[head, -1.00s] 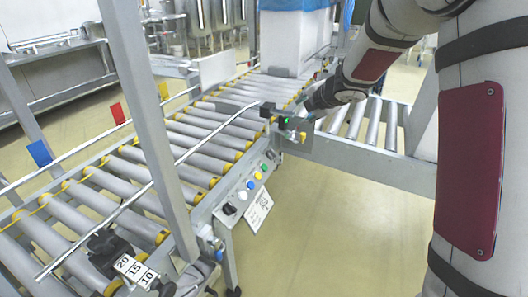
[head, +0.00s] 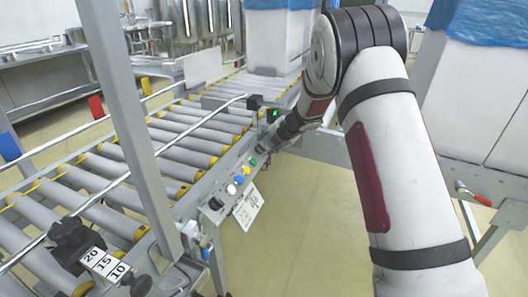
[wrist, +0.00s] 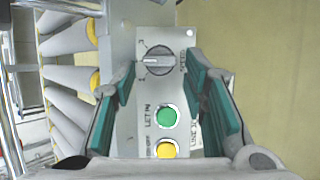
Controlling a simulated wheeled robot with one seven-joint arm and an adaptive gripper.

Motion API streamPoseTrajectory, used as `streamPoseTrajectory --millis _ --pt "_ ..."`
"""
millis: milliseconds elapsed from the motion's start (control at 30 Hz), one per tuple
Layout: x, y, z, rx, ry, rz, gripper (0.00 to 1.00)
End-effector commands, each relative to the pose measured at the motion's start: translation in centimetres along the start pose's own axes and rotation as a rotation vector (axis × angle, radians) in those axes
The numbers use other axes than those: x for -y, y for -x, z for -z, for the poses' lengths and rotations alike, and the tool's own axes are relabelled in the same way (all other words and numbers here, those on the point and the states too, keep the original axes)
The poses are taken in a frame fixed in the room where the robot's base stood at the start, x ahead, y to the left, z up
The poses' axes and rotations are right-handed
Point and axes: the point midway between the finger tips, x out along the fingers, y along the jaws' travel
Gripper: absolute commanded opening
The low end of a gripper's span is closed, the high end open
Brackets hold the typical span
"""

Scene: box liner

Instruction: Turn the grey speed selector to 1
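The grey speed selector (wrist: 157,60) is a round knob at the top of a light control panel (wrist: 139,125) in the wrist view. Its white pointer line faces left in the picture. Small marks sit on its left side, too small to read surely. The word SPEED is printed on its right. My gripper (wrist: 159,72) is open, its two green-padded fingers on either side of the knob, with nothing visibly between them and it. I cannot tell their height over the panel. In the head view my gripper (head: 272,138) is at the panel's far end and hides the knob.
A green button (wrist: 166,116) and a yellow button (wrist: 165,149) lie below the knob in the wrist view. Blue, white and black controls (head: 216,203) continue along the panel in the head view. The roller conveyor (head: 180,150) runs on the left; open floor is on the right.

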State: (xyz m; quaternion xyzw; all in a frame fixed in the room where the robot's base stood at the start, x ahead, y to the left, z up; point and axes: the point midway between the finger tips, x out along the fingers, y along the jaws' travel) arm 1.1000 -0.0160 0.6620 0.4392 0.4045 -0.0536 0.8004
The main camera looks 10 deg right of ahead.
Motion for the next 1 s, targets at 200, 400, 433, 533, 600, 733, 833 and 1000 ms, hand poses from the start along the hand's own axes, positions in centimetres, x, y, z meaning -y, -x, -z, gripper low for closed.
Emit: streamPoseTrajectory --millis 200,400,433,533,600,733,833,1000 --pt "0.1 -2.8 0.0 0.001 -0.001 0.0 0.4" --pt "-0.1 -3.5 0.0 0.001 0.0 -0.001 0.4" --pt "-0.1 -3.5 0.0 0.001 0.0 -0.001 0.4" --pt "-0.1 -3.5 0.0 0.001 -0.001 -0.001 0.4" --pt "-0.1 -3.5 0.0 0.001 -0.001 -0.001 0.4" --pt "-0.1 -3.4 0.0 0.001 -0.001 -0.001 0.15" --pt "-0.1 -3.4 0.0 0.001 -0.001 -0.001 0.04" --pt "-0.1 -3.5 0.0 0.001 0.006 -0.005 0.04"
